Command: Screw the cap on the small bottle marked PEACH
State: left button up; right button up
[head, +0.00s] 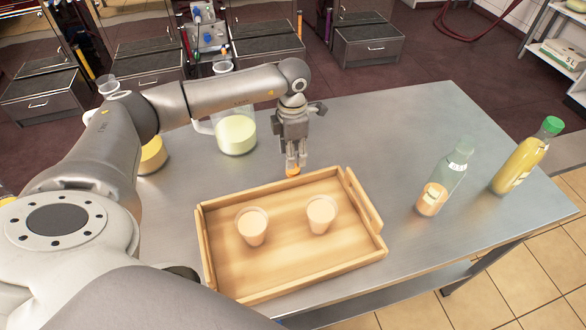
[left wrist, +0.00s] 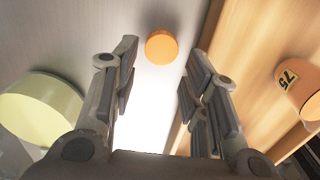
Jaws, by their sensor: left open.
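An orange cap (head: 293,171) lies on the metal table behind the tray; it also shows in the left wrist view (left wrist: 161,46). My left gripper (head: 296,161) points down just above the cap. In the left wrist view its fingers (left wrist: 158,68) are open, with the cap seen in the gap between them and not gripped. An uncapped clear bottle (head: 434,194) with peach-coloured liquid at its bottom stands upright to the right of the tray. Its label is too small to read. My right gripper is not in view.
A wooden tray (head: 201,240) holds two cups (head: 252,226) (head: 321,214) of peach-coloured liquid. A pale yellow jug (head: 236,135) stands left of the gripper. A yellow bottle with a green cap (head: 520,165) stands at the right. The table (head: 400,125) behind the uncapped bottle is clear.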

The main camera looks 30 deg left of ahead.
aim_at(293, 170)
pick_arm(q)
notch_tip(293, 170, down, 5)
jog(key=shift+d+r+p, duration=0.1)
jog(key=shift+r+p, duration=0.05)
jog(key=shift+p, duration=0.8)
jog(key=shift+f, duration=0.3)
jog(key=shift+c, duration=0.3)
jog(key=shift+c, duration=1.4)
